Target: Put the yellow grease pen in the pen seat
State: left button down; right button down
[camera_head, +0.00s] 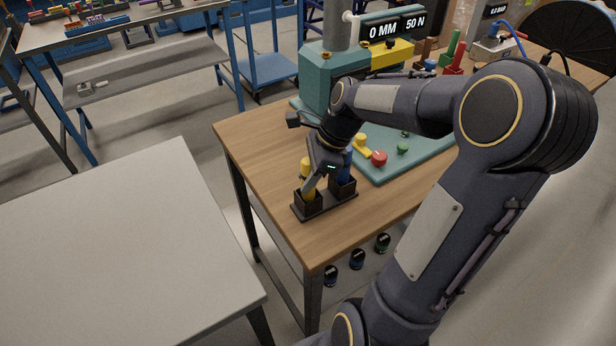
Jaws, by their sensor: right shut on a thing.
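The yellow grease pen (305,163) stands roughly upright at the left socket of a black two-socket holder, the pen seat (327,207), on the wooden bench's near left part. Its lower end shows yellow at the socket's mouth; how deep it sits is hidden. My right gripper (311,179) reaches down from the upper right and is shut on the yellow pen just above the holder. A blue pen (347,167) stands in the right socket, partly behind my gripper. My left gripper is not in view.
A teal machine (323,80) with a display reading 0 MM and 50 N stands behind on the wooden bench (257,152). Red, yellow and green buttons sit on its teal base, close to my gripper. A bare grey table (110,250) is at left.

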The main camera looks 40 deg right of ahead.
jog(key=shift+f, duration=0.25)
jog(key=shift+f, duration=0.15)
jog(key=c, duration=1.1)
grip_release()
jog(key=v, duration=1.2)
jog(key=s+a+f+n+t, duration=0.1)
jog(key=s+a+f+n, duration=0.2)
jog(key=s+a+n, duration=0.3)
jog(key=s+a+f+n+t, duration=0.2)
jog(key=s+a+n, duration=0.4)
jog(key=a+n, duration=0.5)
jog(key=f+n, duration=0.1)
jog(key=n, duration=0.4)
jog(key=shift+s+f+n, duration=0.3)
